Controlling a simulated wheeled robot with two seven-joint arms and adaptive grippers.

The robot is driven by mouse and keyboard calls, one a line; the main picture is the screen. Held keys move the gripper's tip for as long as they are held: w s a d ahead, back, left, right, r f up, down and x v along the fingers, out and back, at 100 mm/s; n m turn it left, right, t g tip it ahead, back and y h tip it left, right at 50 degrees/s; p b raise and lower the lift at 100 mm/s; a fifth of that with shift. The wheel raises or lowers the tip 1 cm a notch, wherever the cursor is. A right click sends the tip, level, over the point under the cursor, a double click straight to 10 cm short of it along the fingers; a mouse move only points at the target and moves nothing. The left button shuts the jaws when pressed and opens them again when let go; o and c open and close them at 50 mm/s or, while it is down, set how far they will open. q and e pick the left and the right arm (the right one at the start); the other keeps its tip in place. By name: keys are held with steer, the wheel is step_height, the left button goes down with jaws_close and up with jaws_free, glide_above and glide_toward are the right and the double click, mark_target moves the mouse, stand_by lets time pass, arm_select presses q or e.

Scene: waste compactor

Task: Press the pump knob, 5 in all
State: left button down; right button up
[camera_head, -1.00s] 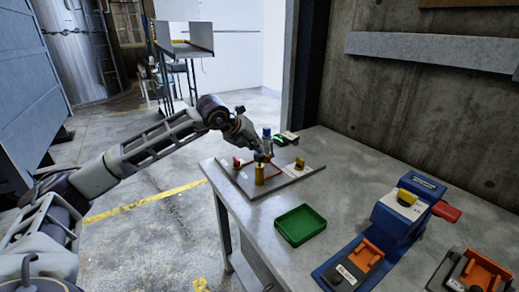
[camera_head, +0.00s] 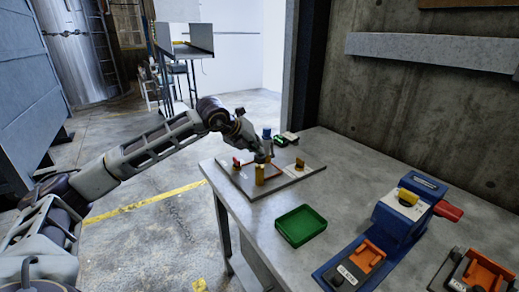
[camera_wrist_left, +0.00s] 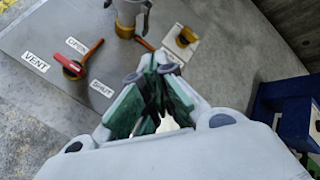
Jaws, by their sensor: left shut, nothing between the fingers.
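A red valve handle (camera_wrist_left: 68,64) sits on the plate beside labels reading VENT, OPEN and SHUT. My right gripper is not in view.
A green tray (camera_head: 301,225) and a blue machine with a red handle (camera_head: 402,215) stand nearer on the table. Bare tabletop lies between.

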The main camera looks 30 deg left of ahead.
arm_select(q)
steer(key=shift+f, duration=0.4)
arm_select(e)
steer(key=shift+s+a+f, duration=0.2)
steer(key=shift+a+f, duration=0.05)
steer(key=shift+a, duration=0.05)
